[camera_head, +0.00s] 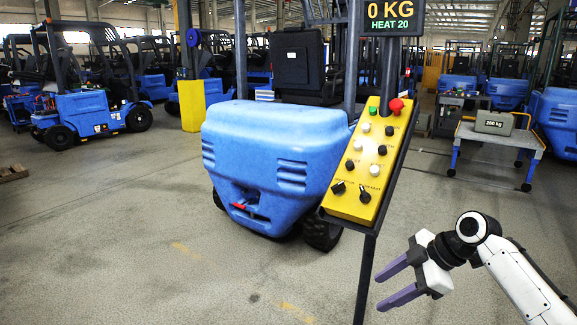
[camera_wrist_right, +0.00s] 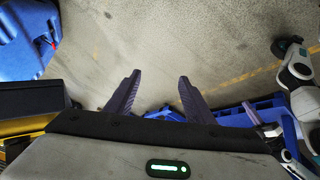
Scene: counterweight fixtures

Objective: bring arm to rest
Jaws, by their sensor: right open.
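My right gripper (camera_head: 380,290) is at the lower right of the head view, at the end of my white arm (camera_head: 515,275). Its two purple fingers are spread apart with nothing between them, pointing left toward the dark post of the control panel, without visible contact. It also shows in the right wrist view (camera_wrist_right: 159,78), open and empty over the grey floor. My left gripper does not show in the head view.
A yellow control panel (camera_head: 350,203) with buttons and knobs stands left of my right gripper, under a display (camera_head: 391,17) reading 0 KG. A blue forklift (camera_head: 262,150) is behind it. A table (camera_head: 490,137) with a 250 kg weight (camera_head: 494,122) stands at right.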

